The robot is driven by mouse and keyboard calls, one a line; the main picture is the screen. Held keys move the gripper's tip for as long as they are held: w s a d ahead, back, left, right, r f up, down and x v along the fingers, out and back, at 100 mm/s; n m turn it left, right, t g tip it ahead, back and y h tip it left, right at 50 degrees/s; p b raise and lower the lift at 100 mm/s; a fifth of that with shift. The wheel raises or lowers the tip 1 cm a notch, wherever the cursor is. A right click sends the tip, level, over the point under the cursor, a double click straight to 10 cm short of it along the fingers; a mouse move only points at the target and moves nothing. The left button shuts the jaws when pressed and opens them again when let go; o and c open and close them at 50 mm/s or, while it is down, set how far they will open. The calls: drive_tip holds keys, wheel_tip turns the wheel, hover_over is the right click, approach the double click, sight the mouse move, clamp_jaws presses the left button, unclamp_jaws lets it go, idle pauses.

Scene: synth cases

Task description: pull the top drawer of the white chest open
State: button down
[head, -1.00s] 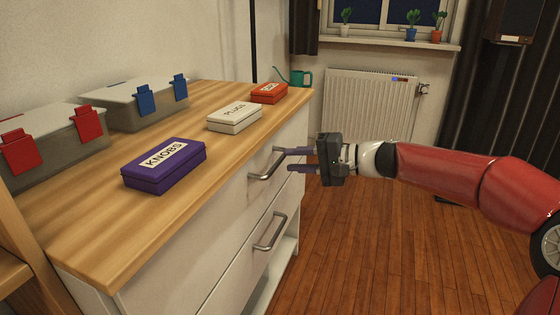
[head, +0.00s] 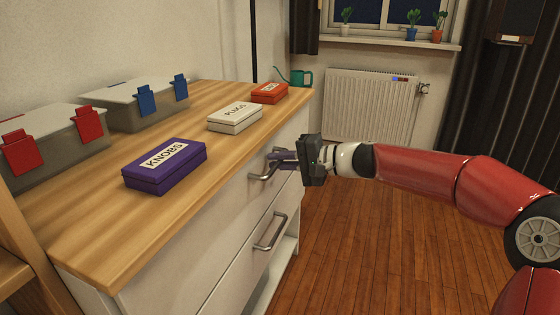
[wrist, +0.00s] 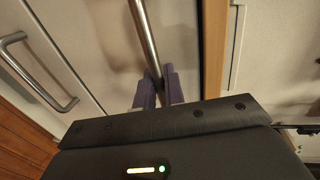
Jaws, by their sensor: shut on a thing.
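The white chest (head: 195,240) stands at the left under a wooden top. Its top drawer (head: 236,196) looks shut, flush with the front. The top drawer's metal bar handle (head: 262,177) is at my gripper (head: 277,161), which reaches in from the right. In the wrist view the top handle (wrist: 145,35) runs down between the two purple fingers of my gripper (wrist: 159,88), which are closed on it. The lower drawer's handle (head: 270,232) is free; it also shows in the wrist view (wrist: 40,75).
On the wooden top (head: 95,235) sit a purple KNOBS box (head: 165,172), a white PLUGS box (head: 235,122), a red box (head: 269,97) and two lidded bins with red and blue clips. Open wooden floor (head: 370,240) lies right of the chest.

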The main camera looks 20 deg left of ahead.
drive_tip(key=shift+d, duration=0.1)
drive_tip(key=f+v, duration=0.3)
drive_tip(key=v, duration=1.1)
drive_tip(key=d+f+v, duration=0.1)
drive_tip(key=f+v, duration=0.1)
drive_tip(key=v, duration=1.2)
drive_tip(key=shift+d+f+b, duration=0.25)
drive_tip(key=shift+f+b, duration=0.15)
drive_tip(key=c, duration=1.6)
unclamp_jaws()
drive_tip(key=shift+w, duration=0.1)
drive_tip(key=shift+d, duration=0.1)
drive_tip(key=v, duration=0.7)
drive_tip(key=shift+d+r, duration=0.1)
drive_tip(key=shift+d, duration=0.25)
